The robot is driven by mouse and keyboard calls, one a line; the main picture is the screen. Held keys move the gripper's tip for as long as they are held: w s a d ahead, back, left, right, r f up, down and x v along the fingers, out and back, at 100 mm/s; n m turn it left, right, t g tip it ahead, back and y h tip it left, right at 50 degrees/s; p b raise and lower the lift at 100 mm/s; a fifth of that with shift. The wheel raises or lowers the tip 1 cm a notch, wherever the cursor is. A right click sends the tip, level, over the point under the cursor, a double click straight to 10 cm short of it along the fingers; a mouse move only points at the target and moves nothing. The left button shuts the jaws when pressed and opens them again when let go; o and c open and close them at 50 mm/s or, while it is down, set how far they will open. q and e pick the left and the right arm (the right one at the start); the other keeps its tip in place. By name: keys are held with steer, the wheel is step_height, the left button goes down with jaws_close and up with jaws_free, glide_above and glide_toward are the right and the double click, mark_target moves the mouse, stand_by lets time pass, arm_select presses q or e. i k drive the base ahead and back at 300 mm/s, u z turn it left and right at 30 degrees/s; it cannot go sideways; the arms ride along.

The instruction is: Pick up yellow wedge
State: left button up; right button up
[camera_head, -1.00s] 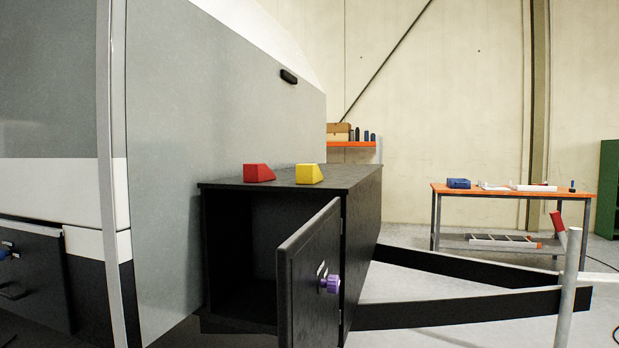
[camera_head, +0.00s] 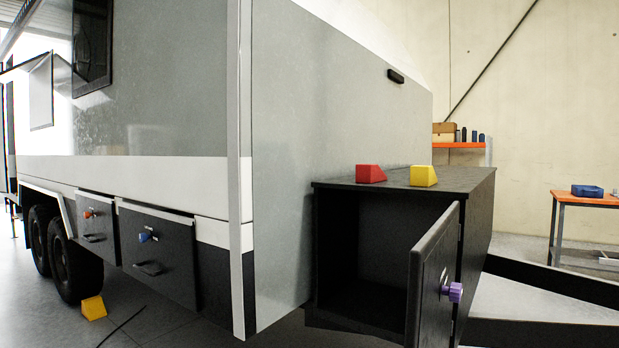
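A yellow wedge (camera_head: 423,175) sits on top of the black cabinet (camera_head: 340,185), toward the right of the view. A red wedge (camera_head: 370,173) sits just to its left on the same top, apart from it. A second yellow wedge (camera_head: 93,307) lies on the floor at the lower left, beside the caravan's rear wheel (camera_head: 62,250). Neither of my grippers shows in the view.
The cabinet's door (camera_head: 428,285), with a purple knob (camera_head: 453,292), stands open toward me. Two drawers (camera_head: 155,250) are in the caravan's side. Black chassis beams (camera_head: 560,285) run right of the cabinet.

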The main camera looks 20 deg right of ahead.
mark_target(424, 176)
steer(key=u, duration=0.35)
steer(key=i, duration=2.35)
steer(key=z, duration=2.85)
